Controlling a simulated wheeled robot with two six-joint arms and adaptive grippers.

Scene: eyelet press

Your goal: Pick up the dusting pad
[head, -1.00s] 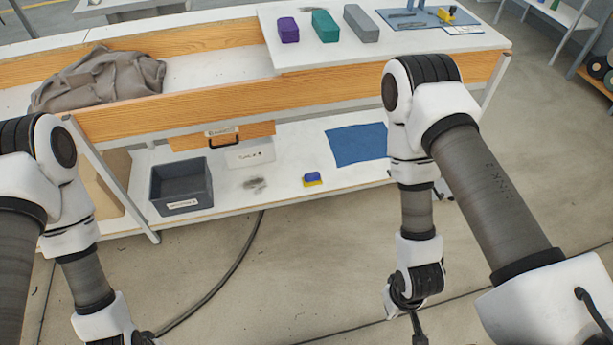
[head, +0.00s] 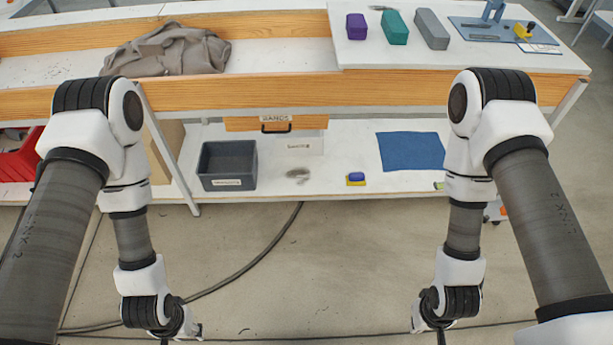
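A small blue pad with a yellow base, which looks like the dusting pad (head: 356,179), lies on the white lower shelf of the bench, near its front edge. My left gripper (head: 190,331) is at the bottom of the head view, left of the pad and nearer to me. My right gripper (head: 427,325) is at the bottom, right of the pad and nearer to me. Both are well apart from the pad and only partly visible, so their fingers cannot be made out.
A dark grey bin (head: 228,166) and a blue mat (head: 411,152) are on the lower shelf, with a grey smudge (head: 298,174) between bin and pad. A drawer (head: 275,124) hangs above. A grey cloth (head: 170,50) lies on the bench. A cable (head: 250,262) crosses the floor.

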